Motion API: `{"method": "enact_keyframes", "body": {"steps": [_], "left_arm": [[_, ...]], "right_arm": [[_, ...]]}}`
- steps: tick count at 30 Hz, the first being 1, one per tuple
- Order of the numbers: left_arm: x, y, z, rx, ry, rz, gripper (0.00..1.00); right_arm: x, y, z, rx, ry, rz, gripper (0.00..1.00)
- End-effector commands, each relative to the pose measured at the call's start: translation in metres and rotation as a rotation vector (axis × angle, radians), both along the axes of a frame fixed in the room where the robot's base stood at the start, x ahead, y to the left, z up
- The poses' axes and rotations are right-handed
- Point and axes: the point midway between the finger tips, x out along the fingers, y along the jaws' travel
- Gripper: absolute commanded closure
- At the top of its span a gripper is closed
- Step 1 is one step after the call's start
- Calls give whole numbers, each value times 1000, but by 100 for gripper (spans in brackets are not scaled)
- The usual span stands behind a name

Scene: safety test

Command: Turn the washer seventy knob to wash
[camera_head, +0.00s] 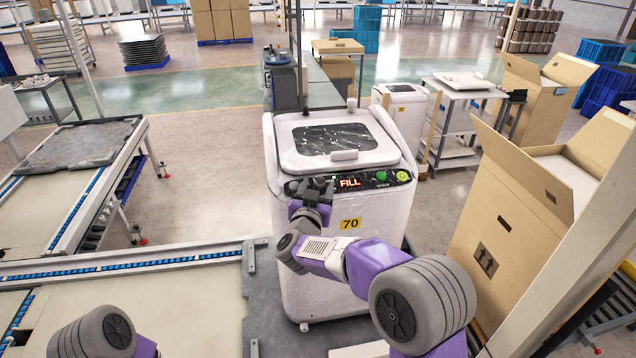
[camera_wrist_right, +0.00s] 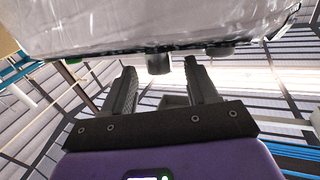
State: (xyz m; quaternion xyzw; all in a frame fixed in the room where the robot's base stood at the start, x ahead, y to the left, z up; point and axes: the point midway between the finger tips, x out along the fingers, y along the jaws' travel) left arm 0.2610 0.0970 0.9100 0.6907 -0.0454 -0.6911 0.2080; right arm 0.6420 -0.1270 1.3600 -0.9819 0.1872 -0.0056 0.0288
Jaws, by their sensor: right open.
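The white washer (camera_head: 318,250) with the yellow 70 label (camera_head: 350,224) stands upright at the middle of the head view. Its black front panel (camera_head: 372,181) lights up the word FILL, with green buttons at the right. My right gripper (camera_head: 316,187) is at the panel's left end and hides that part. In the right wrist view my right gripper (camera_wrist_right: 160,76) is open. A dark round knob (camera_wrist_right: 159,62) sticks out from the washer's edge between the fingertips, with gaps seen on both sides. The knob's marking cannot be read. My left gripper is outside the views.
An open cardboard box (camera_head: 510,240) stands close on the washer's right. A conveyor table (camera_head: 130,270) runs along the left front. A second, smaller washer (camera_head: 402,105) and a grey shelf cart (camera_head: 462,115) stand behind. Open floor (camera_head: 205,185) lies left of the washer.

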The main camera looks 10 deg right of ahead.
Motion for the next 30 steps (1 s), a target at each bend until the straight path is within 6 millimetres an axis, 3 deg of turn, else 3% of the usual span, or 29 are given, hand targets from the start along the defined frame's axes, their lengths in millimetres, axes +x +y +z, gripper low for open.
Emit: {"method": "enact_keyframes", "body": {"steps": [4, 13, 24, 30], "left_arm": [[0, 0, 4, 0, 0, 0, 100], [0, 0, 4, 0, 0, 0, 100], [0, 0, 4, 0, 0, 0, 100], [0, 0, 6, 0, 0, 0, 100]], "right_arm": [[12, -5, 0, -1, 1, 1, 42], [15, -6, 0, 0, 0, 2, 42], [14, -5, 0, 0, 0, 2, 97], [15, -5, 0, 4, 1, -9, 97]]}}
